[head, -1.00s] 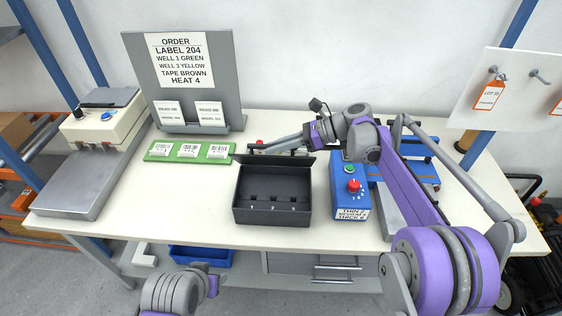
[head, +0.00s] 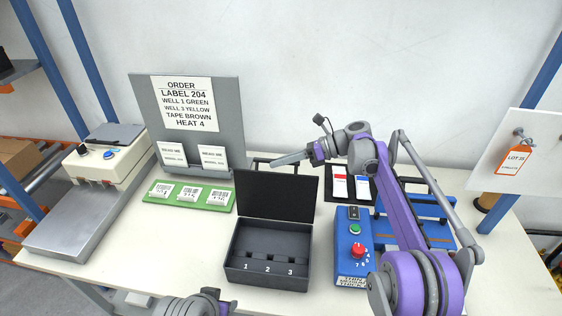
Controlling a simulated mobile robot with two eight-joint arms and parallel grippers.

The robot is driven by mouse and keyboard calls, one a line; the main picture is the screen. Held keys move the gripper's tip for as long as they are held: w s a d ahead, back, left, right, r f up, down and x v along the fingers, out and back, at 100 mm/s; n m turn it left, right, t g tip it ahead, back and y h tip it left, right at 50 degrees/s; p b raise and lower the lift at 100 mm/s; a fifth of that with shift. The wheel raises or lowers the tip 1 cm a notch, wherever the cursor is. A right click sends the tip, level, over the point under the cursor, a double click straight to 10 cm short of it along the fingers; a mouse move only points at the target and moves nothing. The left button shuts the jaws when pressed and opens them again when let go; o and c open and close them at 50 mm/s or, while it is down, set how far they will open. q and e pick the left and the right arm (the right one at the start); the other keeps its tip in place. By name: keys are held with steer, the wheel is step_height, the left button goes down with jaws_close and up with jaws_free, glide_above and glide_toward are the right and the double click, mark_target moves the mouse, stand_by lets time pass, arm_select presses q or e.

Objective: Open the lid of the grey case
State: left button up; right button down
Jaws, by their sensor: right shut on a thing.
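The dark grey case (head: 268,275) stands open-topped at the front middle of the table in the head view. Its lid (head: 275,196) stands close to upright along the back edge. Inside are compartments marked 1, 2 and 3, and they look empty. My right gripper (head: 282,160) comes in from the right at the lid's top edge, by a dark bar behind it. It is shut on the lid, though the exact contact is small and partly hidden. My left gripper (head: 222,303) shows only partly at the bottom edge, in front of the case; its fingers are not clear.
A blue control box (head: 351,268) with a red knob stands right of the case, close to my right arm. A green tray (head: 214,199) with labels lies to the left. An order board (head: 220,105) stands behind, and a grey machine (head: 85,212) at far left.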

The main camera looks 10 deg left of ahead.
steer(key=shift+w+f, duration=0.2)
steer(key=shift+w, duration=0.1)
steer(key=c, duration=0.8)
jaws_free()
steer(key=shift+c, duration=0.2)
steer(key=shift+r, duration=0.1)
steer(key=v, duration=1.1)
steer(key=shift+s+a, duration=0.1)
